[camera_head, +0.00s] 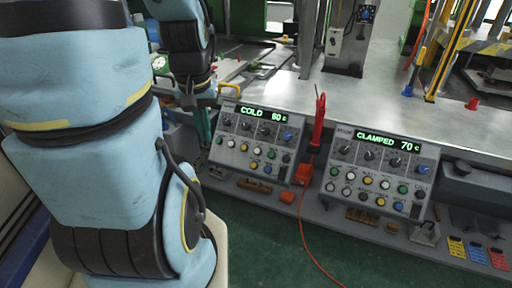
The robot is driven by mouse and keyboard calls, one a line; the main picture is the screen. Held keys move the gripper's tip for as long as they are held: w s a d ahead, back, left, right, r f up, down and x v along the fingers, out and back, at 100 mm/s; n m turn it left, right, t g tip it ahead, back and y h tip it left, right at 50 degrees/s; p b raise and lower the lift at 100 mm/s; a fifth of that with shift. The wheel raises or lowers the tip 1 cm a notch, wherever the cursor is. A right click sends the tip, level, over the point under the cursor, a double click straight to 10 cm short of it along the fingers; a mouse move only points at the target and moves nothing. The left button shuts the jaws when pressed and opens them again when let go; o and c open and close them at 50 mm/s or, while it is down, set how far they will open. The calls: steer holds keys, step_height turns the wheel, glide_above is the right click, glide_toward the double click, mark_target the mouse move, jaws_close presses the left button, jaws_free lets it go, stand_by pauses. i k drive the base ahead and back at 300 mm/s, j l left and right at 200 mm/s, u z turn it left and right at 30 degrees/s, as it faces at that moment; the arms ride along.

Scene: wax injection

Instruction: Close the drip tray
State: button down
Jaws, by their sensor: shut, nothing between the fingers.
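My arm fills the left side and bends down at the upper middle-left. My gripper (203,124) seems to be the narrow teal end below the dark wrist, pointing down, shut and empty, left of the cold control box. A yellow handle (229,88) stands just right of my wrist, at the near edge of the bench. What seems to be the drip tray (230,71), with a pale edge, lies behind this handle. My arm hides its left part, so how far it is open I cannot tell. I cannot tell whether my gripper touches anything.
Two control boxes, reading COLD 60 (255,145) and CLAMPED 70 (376,172), stand along the bench front. A red tool (318,122) with a trailing cable stands between them. The metal bench top (285,90) is clear in the middle. Green floor shows in front.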

mark_target(265, 69)
steer(key=i+l+u, duration=0.1)
steer(key=l, duration=0.3)
steer(key=i+l, duration=0.1)
steer(key=l, duration=0.35)
steer(key=u, duration=1.45)
